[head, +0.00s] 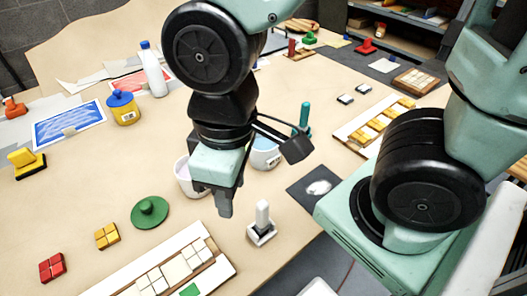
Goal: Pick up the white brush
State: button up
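The white brush (262,222) stands upright near the front edge of the table, with a tall white handle on a small pale base. My gripper (225,204) points down just to the left of the brush and higher in the picture, apart from it. The fingers overlap in this view, so their opening does not show clearly. Nothing is seen held between them.
A white cup (188,176) and a pale blue-filled cup (266,155) stand behind my gripper. A dark mat with white powder (318,187) lies right of the brush. A green round tool (149,211) and a tiled panel (150,262) lie to the left and front.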

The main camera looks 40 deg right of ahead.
aim_at(262, 220)
jog(key=z, duration=0.7)
jog(key=k+j+z, duration=0.15)
jog(key=j+z, duration=0.2)
jog(key=k+j+z, duration=0.15)
jog(key=j+z, duration=0.2)
jog(key=k+j+z, duration=0.2)
jog(key=z, duration=0.15)
jog(key=k+j, duration=0.2)
